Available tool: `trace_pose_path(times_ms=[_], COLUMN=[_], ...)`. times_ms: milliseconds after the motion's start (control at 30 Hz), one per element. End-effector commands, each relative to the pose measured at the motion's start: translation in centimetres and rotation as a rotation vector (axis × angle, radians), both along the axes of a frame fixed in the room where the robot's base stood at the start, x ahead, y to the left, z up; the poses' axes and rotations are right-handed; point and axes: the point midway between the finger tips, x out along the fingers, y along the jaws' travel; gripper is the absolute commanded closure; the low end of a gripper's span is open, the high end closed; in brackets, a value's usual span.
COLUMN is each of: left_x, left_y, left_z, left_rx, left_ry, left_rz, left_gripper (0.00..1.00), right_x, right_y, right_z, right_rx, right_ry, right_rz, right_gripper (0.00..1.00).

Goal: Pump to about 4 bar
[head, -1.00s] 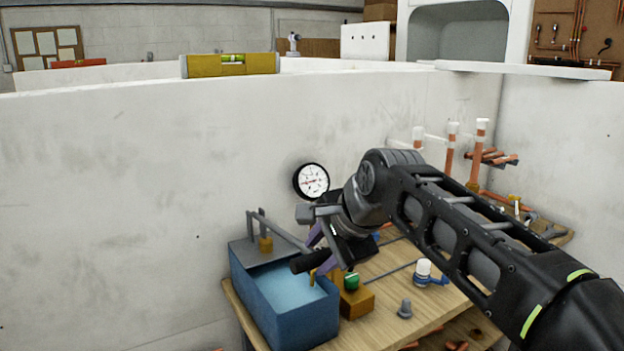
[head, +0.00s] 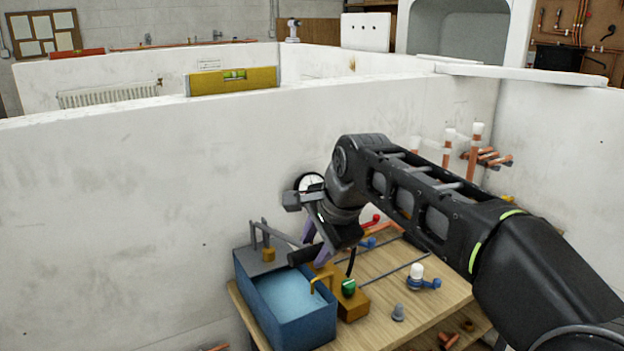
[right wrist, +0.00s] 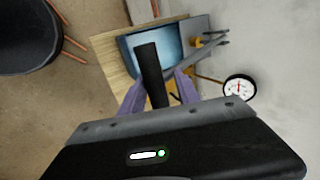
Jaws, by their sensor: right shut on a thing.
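The test pump is a blue water tank (head: 308,328) with a grey lever (head: 283,234) on top, standing at the left end of the wooden bench. My right gripper (head: 308,247) is shut on the lever's black grip (head: 299,257), held above the tank. In the right wrist view the black grip (right wrist: 151,72) sits between the purple fingers. The round pressure gauge (head: 307,181) on the wall is partly covered by my right arm. It shows whole in the right wrist view (right wrist: 239,88), with a red needle too small to read. My left gripper is out of view.
A green knob (head: 348,287) on a brass block stands beside the tank. A white-capped blue fitting (head: 417,275) and a grey plug (head: 398,313) lie on the bench (head: 440,300).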

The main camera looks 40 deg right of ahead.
Motion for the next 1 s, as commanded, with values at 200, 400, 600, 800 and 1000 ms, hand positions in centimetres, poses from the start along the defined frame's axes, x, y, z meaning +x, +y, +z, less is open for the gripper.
trace_pose_path(times_ms=[200, 400, 600, 800, 1000], left_x=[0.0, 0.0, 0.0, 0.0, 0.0], left_y=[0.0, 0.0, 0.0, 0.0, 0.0], left_z=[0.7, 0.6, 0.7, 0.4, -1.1], left_rx=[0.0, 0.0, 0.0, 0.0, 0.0], left_ry=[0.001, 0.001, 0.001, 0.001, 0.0], left_rz=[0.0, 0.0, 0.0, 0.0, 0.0], left_gripper=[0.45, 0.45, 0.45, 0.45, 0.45], right_x=[0.1, 0.2, 0.2, 0.1, 0.0], right_y=[0.1, 0.1, 0.1, 0.0, 0.1], right_z=[0.2, 0.1, 0.1, -0.1, -1.0], right_rx=[0.003, 0.003, 0.003, 0.003, 0.001], right_ry=[0.014, 0.014, 0.014, 0.012, -0.006], right_rz=[0.002, 0.002, 0.002, 0.002, 0.001], right_gripper=[0.97, 0.97, 0.97, 0.97, 0.97])
